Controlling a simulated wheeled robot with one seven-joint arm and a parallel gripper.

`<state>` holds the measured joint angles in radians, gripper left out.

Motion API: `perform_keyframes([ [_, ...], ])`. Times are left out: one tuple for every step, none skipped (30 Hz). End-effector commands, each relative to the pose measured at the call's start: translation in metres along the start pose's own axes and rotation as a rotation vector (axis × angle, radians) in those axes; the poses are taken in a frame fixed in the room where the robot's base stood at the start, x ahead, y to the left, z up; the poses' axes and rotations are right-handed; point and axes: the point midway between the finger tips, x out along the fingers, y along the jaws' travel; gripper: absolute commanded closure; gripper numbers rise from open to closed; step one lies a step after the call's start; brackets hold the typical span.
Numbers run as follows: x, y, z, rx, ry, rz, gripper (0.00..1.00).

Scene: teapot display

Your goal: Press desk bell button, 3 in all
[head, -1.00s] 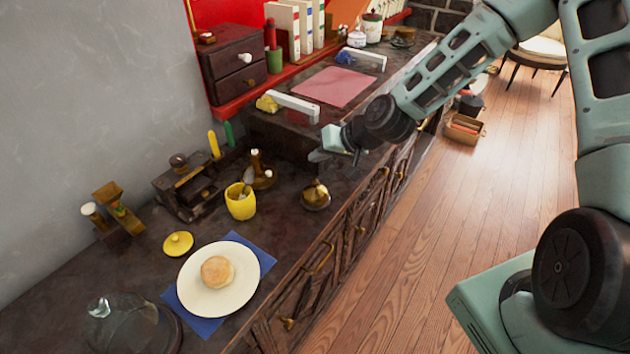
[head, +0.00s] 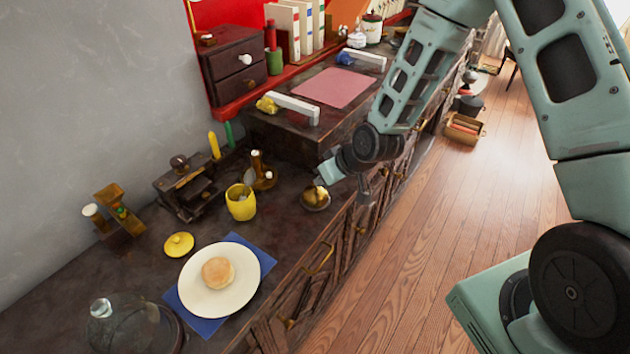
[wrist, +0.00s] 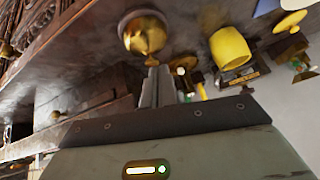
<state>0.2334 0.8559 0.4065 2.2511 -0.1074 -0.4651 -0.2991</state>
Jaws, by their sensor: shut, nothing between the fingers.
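The desk bell (head: 315,198) is a small brass dome near the counter's front edge, to the right of the yellow cup. My gripper (head: 322,182) is right above and behind it in the head view, partly covering its top. In the wrist view the bell (wrist: 144,35) is at the top middle, with my shut, empty gripper fingers (wrist: 153,72) pointing at it. The fingertips are close to the bell's button. I cannot tell whether they touch it.
A yellow cup (head: 240,203), a wooden stand with a bottle (head: 262,172) and a plate with a bun (head: 195,285) stand to the left. A raised wooden block (head: 290,140) is behind. Brass drawer handles (head: 318,258) line the counter's front.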

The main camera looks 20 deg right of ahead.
Motion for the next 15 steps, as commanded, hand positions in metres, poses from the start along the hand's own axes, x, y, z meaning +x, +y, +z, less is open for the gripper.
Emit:
perform_keyframes([
  [-0.001,-0.002,0.0,-0.073,-0.003,0.019,1.0],
  [-0.002,-0.001,0.0,-0.112,-0.004,0.031,1.0],
  [-0.003,0.001,-0.001,-0.165,-0.004,0.047,1.0],
  [-0.004,0.001,-0.002,-0.205,-0.002,0.058,1.0],
  [-0.006,0.002,-0.004,-0.243,0.0,0.07,1.0],
  [-0.009,0.003,-0.007,-0.294,0.003,0.085,1.0],
  [-0.011,0.004,-0.01,-0.332,0.007,0.096,1.0],
  [-0.013,0.004,-0.013,-0.37,0.011,0.107,1.0],
  [-0.017,0.004,-0.017,-0.422,0.017,0.12,1.0],
  [-0.019,0.004,-0.021,-0.458,0.023,0.131,1.0],
  [-0.022,0.004,-0.025,-0.493,0.029,0.14,1.0],
  [-0.026,0.003,-0.031,-0.539,0.039,0.152,1.0],
  [-0.029,0.002,-0.036,-0.571,0.046,0.161,1.0],
  [-0.032,0.002,-0.04,-0.601,0.053,0.168,1.0],
  [-0.036,0.001,-0.045,-0.639,0.062,0.178,1.0],
])
